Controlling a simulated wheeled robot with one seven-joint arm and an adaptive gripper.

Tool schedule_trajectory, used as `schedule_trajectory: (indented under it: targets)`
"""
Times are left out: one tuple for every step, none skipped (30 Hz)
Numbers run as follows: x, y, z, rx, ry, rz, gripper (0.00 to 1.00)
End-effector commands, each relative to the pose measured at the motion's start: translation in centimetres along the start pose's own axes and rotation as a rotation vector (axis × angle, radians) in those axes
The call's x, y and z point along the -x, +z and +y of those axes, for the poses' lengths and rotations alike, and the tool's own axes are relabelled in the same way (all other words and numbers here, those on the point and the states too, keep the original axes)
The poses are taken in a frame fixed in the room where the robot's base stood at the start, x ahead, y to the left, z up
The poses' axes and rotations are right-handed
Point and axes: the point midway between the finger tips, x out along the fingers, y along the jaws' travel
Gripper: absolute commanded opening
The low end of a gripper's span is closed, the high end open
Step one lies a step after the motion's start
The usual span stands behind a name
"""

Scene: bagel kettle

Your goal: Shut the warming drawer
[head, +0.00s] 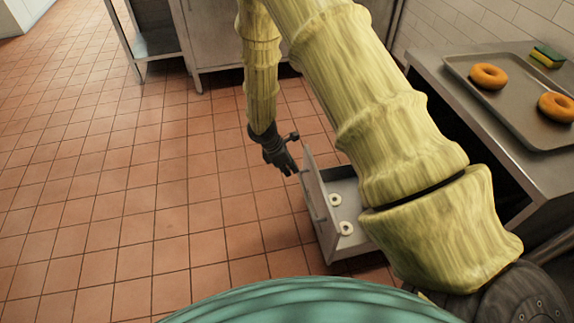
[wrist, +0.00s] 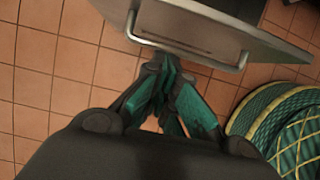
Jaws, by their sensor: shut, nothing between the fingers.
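The warming drawer (head: 325,252) is pulled open from under the counter in the head view, with two pale ring-shaped bagels (head: 335,199) inside. Its front panel (head: 313,190) faces left and carries a bar handle. In the wrist view the drawer front (wrist: 190,28) and its handle (wrist: 187,55) lie just beyond the fingertips. My gripper (head: 294,171) is shut and empty, beside the far end of the drawer front. The fingertips (wrist: 165,62) appear very near the handle in the wrist view; I cannot tell if they touch. My arm hides part of the drawer and counter.
A counter (head: 527,183) at right bears a tray (head: 468,80) with two orange-brown bagels (head: 489,76) and a green-and-yellow sponge (head: 547,56). Steel cabinets (head: 215,30) stand at the back. The tiled floor (head: 120,180) left of the drawer is clear.

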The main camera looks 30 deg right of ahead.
Motion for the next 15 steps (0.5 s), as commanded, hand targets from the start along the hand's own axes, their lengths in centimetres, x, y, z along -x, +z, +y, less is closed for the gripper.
schedule_trajectory:
  targets:
    - [-1.2, -0.1, 0.0, -0.001, -0.001, 0.0, 0.0]
    - [-1.7, -0.1, -0.1, -0.001, -0.002, 0.001, 0.0]
    - [-2.4, -0.1, -0.1, 0.0, -0.002, 0.001, 0.0]
    - [-2.9, -0.1, -0.1, 0.001, -0.002, 0.001, 0.0]
    - [-3.3, -0.1, -0.1, 0.001, -0.001, 0.001, 0.0]
    - [-4.0, -0.1, -0.1, -0.001, -0.002, 0.0, 0.0]
    - [-4.4, -0.1, -0.1, -0.001, -0.002, 0.0, 0.0]
    - [-4.4, 0.5, 0.0, -0.003, -0.001, 0.0, 0.0]
    - [-4.5, 1.1, 0.0, -0.004, -0.001, 0.001, 0.0]
    - [-4.7, 1.5, 0.0, -0.004, -0.001, 0.001, 0.0]
    - [-4.8, 1.8, 0.0, -0.004, 0.0, 0.001, 0.0]
    - [-4.9, 2.1, 0.0, -0.003, 0.0, 0.002, 0.0]
    - [-5.0, 2.4, 0.0, -0.002, 0.0, 0.002, 0.0]
    - [-5.1, 2.7, 0.0, -0.002, 0.0, 0.002, 0.0]
    - [-5.2, 2.9, 0.0, -0.002, 0.0, 0.002, 0.0]
